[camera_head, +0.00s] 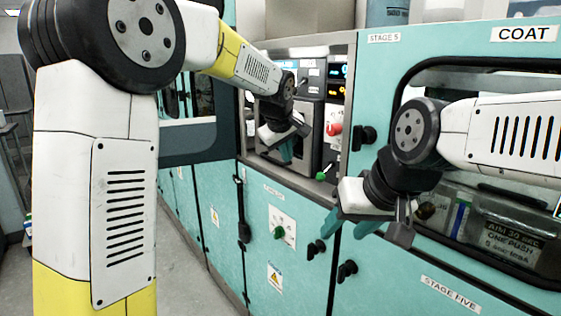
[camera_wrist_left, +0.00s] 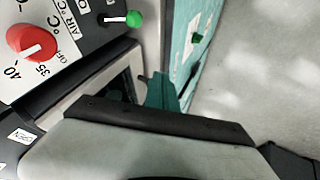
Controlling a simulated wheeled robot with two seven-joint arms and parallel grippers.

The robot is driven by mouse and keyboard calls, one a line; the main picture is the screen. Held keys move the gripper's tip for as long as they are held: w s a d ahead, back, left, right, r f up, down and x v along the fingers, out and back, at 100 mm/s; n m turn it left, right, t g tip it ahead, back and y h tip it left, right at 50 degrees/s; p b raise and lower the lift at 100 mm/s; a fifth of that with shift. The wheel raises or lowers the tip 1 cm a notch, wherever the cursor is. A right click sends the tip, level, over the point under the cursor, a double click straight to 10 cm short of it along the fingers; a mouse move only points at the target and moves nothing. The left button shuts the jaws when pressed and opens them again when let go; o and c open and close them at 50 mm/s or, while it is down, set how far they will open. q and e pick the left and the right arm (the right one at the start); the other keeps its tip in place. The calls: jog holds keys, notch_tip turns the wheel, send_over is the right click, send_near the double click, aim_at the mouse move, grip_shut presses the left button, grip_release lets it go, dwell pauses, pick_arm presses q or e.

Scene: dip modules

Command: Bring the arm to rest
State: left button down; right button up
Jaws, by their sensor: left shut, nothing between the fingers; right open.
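My left arm comes in from the left and reaches to the control panel. Its left gripper (camera_head: 286,152) points down in front of the recessed panel, with its teal fingers together and nothing held. The left gripper (camera_wrist_left: 162,95) also shows in the left wrist view, beside the panel's edge. My right gripper (camera_head: 362,222) hangs in front of the teal cabinet at the right, with its teal fingers apart and nothing between them. Its far finger is partly hidden by the gripper body.
The panel has a red dial (camera_head: 334,129) and a green-tipped toggle (camera_head: 322,176), right of the left gripper. The dial (camera_wrist_left: 32,44) and toggle (camera_wrist_left: 133,18) show close in the wrist view. Black handles (camera_head: 346,270) stick out from the doors. Grey floor (camera_head: 190,265) is clear at lower left.

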pick_arm(q)
jog(key=s+a+m, duration=0.4)
jog(key=s+a, duration=1.4)
jog(key=s, duration=0.3)
jog(key=s+a+f+m, duration=0.2)
jog(key=s+f, duration=0.1)
jog(key=s, duration=0.7)
jog(key=shift+f+g, duration=0.4)
jog(key=shift+s, duration=0.1)
